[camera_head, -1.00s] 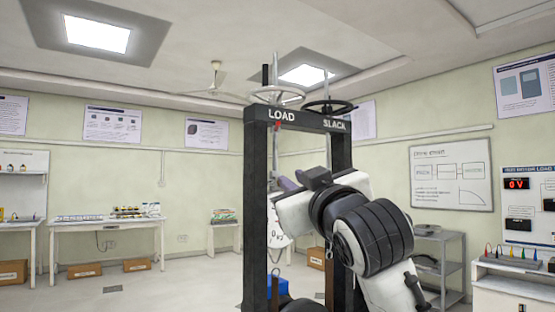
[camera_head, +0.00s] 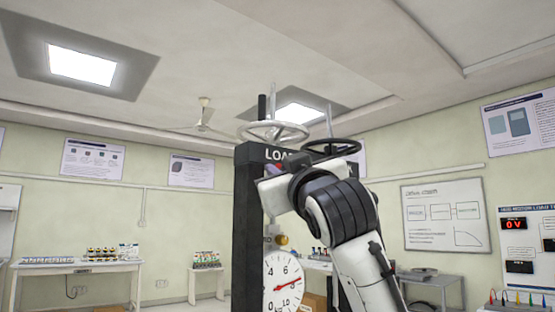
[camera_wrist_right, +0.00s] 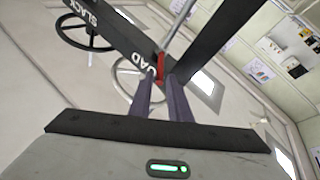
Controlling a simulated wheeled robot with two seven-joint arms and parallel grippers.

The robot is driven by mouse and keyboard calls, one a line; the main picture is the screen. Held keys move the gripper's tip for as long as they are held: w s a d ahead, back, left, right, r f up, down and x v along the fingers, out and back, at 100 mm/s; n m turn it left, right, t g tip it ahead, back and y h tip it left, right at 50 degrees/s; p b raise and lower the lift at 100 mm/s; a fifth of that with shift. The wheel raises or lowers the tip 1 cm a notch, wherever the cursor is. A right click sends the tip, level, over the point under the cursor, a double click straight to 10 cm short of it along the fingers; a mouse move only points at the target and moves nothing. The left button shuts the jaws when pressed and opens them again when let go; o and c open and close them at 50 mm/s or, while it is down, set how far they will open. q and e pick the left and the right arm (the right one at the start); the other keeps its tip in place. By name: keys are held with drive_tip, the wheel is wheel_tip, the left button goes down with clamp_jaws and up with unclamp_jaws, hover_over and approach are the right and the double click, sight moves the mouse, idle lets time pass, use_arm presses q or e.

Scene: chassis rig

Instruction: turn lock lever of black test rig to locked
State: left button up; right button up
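The black test rig (camera_head: 247,220) stands upright in the head view, with the word LOAD on its top beam. A small red lever (camera_wrist_right: 161,68) shows on the rig beside the LOAD lettering in the right wrist view; I take it for the lock lever. My right gripper (camera_wrist_right: 161,78) points at it, its two purple fingers apart with a gap between them and their tips close to the red part. Whether they touch it I cannot tell. In the head view my right arm covers much of the rig's beam and the gripper's fingertips. My left gripper is not in view.
A pale handwheel (camera_head: 273,132) and a black handwheel (camera_head: 331,147) sit above the beam, with upright rods. Benches (camera_head: 70,268) stand along the wall, far behind.

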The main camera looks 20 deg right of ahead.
drive_tip(key=shift+p+x, duration=0.3)
drive_tip(key=shift+x, duration=1.15)
clamp_jaws()
